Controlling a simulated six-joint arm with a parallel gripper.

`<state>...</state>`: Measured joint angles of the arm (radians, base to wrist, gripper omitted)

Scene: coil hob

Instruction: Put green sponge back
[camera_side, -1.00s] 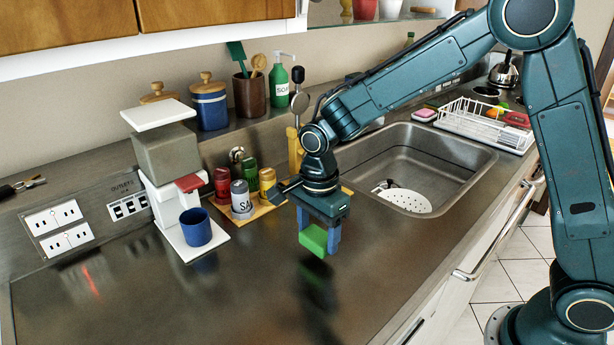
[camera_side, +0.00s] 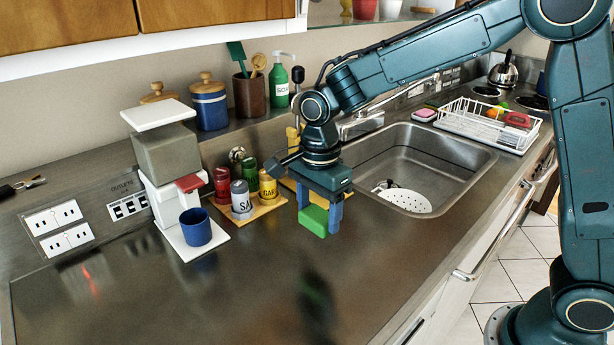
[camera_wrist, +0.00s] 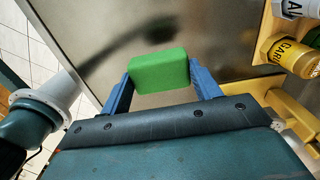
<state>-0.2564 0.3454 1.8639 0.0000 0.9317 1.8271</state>
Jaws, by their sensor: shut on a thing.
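The green sponge (camera_side: 314,220) is a small block held between the blue fingers of my gripper (camera_side: 320,216). In the side view it hangs above the bare counter, in front of the spice board and left of the sink. In the wrist view the sponge (camera_wrist: 159,71) sits between both fingertips of my gripper (camera_wrist: 161,80), with a finger against each side. Its lower face is hidden from view.
A blue mug (camera_side: 196,229) sits on the white coffee machine at left. The sink (camera_side: 450,165) holds a white perforated disc (camera_side: 407,201).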

